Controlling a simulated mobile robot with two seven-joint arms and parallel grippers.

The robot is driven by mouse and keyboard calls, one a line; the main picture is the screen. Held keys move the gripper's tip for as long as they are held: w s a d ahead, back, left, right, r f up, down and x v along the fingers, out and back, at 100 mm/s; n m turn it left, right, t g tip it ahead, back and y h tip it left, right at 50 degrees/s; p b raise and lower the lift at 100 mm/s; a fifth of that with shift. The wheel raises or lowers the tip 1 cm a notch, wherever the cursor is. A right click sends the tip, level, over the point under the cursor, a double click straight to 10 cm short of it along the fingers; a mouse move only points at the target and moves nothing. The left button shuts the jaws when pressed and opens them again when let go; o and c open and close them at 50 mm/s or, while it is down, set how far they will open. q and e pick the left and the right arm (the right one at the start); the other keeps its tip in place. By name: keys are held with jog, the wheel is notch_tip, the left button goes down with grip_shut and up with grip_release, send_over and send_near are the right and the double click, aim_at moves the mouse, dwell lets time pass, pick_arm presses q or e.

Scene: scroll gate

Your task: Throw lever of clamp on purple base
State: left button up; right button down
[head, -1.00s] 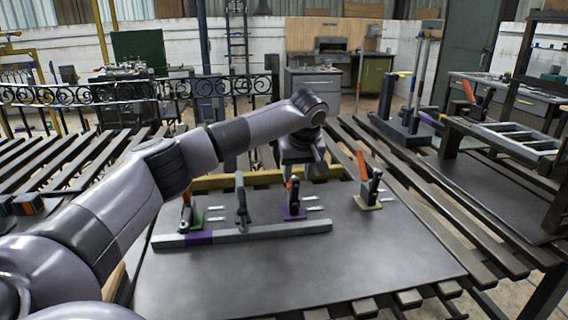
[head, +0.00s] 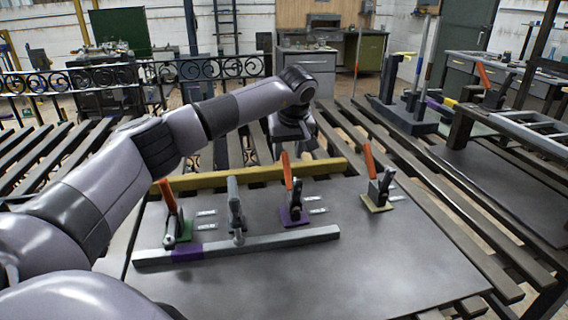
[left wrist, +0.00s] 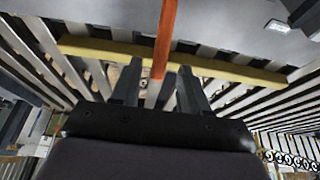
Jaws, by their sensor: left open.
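The purple base (head: 293,217) carries a clamp with an orange lever (head: 288,170) standing nearly upright, on a grey plate (head: 330,270). My left gripper (head: 293,150) is open just behind the top of this lever. In the left wrist view an orange lever (left wrist: 165,38) runs up the picture; its end shows between the two fingers of my gripper (left wrist: 158,82). I cannot tell whether either finger touches it. My right gripper is not in view.
On the same plate stand a green-based clamp (head: 179,232), a grey clamp (head: 236,208) and a yellow-based clamp (head: 378,204). A long grey bar with a purple section (head: 265,244) lies in front. A yellow bar (head: 240,177) lies behind.

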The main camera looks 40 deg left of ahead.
aim_at(286, 161)
pick_arm(q)
jog(key=shift+p+x, duration=0.3)
jog(key=shift+x, duration=3.15)
grip_shut()
